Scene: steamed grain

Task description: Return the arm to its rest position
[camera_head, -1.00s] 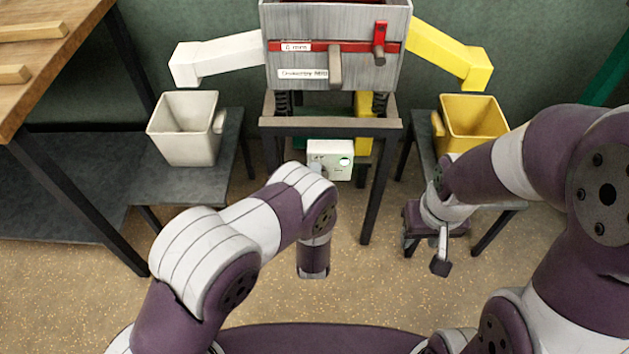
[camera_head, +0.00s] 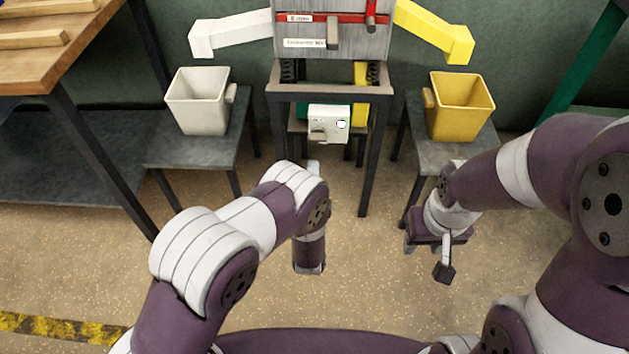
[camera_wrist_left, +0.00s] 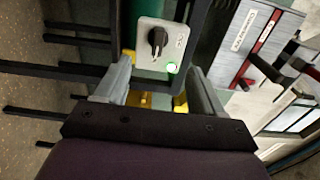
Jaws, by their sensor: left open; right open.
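My left arm (camera_head: 255,225) reaches in from the left, its wrist bent down over the floor. A pale control box (camera_wrist_left: 160,47) with a dark knob and glowing lamp shows beyond the fingers. It also shows in the head view (camera_head: 330,112). My right gripper (camera_head: 437,241) hangs low at the right; its fingers are small and hold nothing visible.
The grey mill (camera_head: 350,45) stands on a dark frame (camera_head: 280,95). A white bin (camera_head: 200,115) is left and a yellow bin (camera_head: 462,120) right, each on a low stand. A wooden table (camera_head: 75,55) stands far left. Floor (camera_head: 370,290) between my arms is clear.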

